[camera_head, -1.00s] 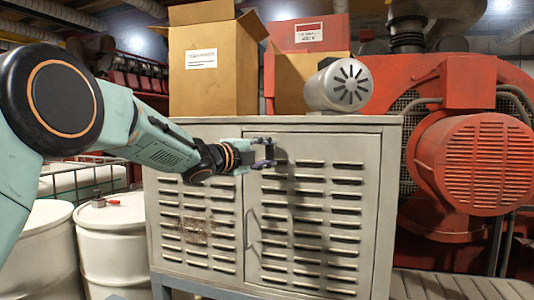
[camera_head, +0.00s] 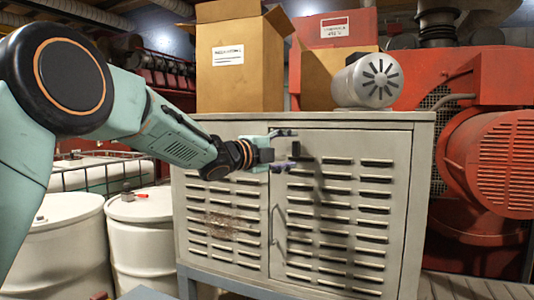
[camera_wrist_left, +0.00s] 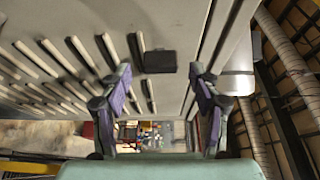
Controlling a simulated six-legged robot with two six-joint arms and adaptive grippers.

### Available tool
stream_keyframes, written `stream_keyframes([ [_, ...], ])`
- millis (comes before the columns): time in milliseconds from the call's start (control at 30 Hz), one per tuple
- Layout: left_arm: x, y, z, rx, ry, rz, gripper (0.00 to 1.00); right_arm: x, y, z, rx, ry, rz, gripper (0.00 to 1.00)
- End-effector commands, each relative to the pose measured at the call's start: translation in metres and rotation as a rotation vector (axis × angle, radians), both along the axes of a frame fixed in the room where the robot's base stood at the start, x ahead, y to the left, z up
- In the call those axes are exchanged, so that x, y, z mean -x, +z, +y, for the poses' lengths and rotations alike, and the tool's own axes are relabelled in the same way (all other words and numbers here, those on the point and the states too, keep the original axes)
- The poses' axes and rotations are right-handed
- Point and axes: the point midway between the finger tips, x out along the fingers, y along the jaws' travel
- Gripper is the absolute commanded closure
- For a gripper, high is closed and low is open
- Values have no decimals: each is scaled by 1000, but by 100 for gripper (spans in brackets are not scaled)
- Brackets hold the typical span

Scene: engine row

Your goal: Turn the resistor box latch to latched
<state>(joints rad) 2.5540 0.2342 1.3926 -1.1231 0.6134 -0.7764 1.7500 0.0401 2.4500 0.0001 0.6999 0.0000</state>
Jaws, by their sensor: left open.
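The resistor box (camera_head: 340,145) is a grey louvred metal cabinet in the middle of the head view, with a rust patch on its left part. My left gripper (camera_head: 285,148) is open and empty at the upper part of its front, near the door seam. In the left wrist view, the gripper's two fingers (camera_wrist_left: 163,100) stand apart. A small dark block, seemingly the latch (camera_wrist_left: 160,61), shows on the louvred face between and beyond the fingertips. No contact is visible. In the head view the latch is hard to make out beside the fingers.
Cardboard boxes (camera_head: 238,60) and a grey motor-like cylinder (camera_head: 366,82) stand on top of the cabinet. White drums (camera_head: 143,235) stand at the left, below my arm. Large red machinery (camera_head: 495,160) stands at the right.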

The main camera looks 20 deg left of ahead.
Motion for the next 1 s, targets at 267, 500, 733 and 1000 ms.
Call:
stream_keyframes([
  [267, 44, 2, 20, 5, 1, -1, 38, 0, 0, 0, 0, 0, 0, 60],
  [500, 76, 2, 35, 5, 2, -1, 38, 0, 0, 0, 0, 0, 0, 60],
  [733, 87, 1, 40, 0, 1, -1, 38, 0, 0, 0, 0, 0, 0, 60],
  [1000, 87, 1, 40, -1, 1, 0, 38, 0, 0, 0, 0, 0, 0, 60],
])
